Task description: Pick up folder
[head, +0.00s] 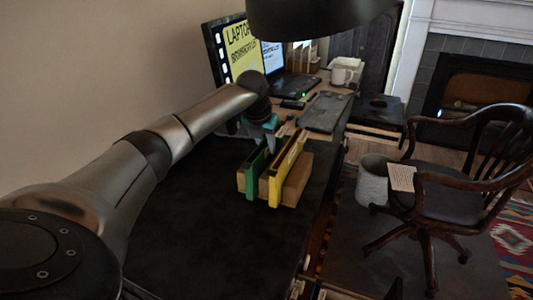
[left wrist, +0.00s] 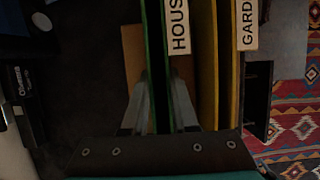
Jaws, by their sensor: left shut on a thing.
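A green folder (head: 257,172) stands upright in a wooden holder (head: 298,182) on the dark desk. A yellow folder (head: 285,170) stands just to its right. In the left wrist view the green folder (left wrist: 154,60) has a label reading "HOUS", and the yellow folder (left wrist: 207,70) has one reading "GARD"; both labels are cut off. My left gripper (head: 270,143) is over the top edge of the green folder, pointing down. In the left wrist view its fingers (left wrist: 160,108) are on either side of green folder material, shut on it. My right gripper is out of view.
A dark lamp shade (head: 310,15) hangs overhead. A wooden chair (head: 440,180) and a grey bin (head: 372,180) are right of the desk. The desk's front is clear.

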